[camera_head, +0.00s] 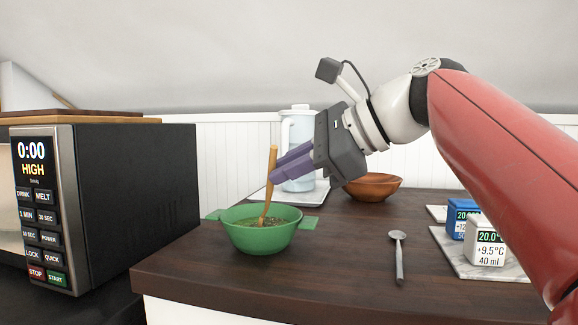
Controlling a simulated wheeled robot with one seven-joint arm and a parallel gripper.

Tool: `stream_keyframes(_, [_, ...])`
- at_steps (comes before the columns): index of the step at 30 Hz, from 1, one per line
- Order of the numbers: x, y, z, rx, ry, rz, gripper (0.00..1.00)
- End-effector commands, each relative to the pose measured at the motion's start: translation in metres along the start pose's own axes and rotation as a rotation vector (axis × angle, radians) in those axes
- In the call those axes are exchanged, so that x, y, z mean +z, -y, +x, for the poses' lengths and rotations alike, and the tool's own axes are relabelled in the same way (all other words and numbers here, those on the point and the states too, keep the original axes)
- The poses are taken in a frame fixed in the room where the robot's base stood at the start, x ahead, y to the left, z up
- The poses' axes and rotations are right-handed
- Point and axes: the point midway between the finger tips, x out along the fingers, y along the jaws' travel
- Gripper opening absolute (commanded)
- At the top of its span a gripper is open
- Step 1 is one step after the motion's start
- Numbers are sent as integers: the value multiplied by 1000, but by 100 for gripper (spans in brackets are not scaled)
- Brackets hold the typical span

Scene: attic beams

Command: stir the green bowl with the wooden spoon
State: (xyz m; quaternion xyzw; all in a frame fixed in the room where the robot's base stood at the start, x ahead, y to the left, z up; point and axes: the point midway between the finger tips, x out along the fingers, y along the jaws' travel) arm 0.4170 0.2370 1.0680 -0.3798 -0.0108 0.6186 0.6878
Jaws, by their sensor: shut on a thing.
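The green bowl (262,238) stands on the dark wooden counter, with a handle on each side and greenish-brown contents inside. The wooden spoon (271,170) stands nearly upright in the bowl, leaning slightly, with its lower end in the contents and hidden there. My gripper (272,178) is shut on the spoon's handle above the bowl, its purple fingers reaching in from the upper right. The fingers hide part of the handle's far side.
A microwave (135,200) stands at the left. A brown wooden bowl (372,187) and a pale pitcher (299,135) are behind. A grey metal spoon (398,258) lies on the counter (340,270). Blue and white labelled boxes (485,243) sit on a marble board at the right.

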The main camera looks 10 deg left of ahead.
Motion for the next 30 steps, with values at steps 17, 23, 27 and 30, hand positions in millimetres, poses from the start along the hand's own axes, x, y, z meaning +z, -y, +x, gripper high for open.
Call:
stream_keyframes(17, [-4, -3, 3, 0, 0, 0, 0])
stream_keyframes(23, [-7, -5, 4, 0, 0, 0, 0])
stream_keyframes(27, [-8, -6, 5, 0, 0, 0, 0])
stream_keyframes(30, [-8, -6, 5, 0, 0, 0, 0])
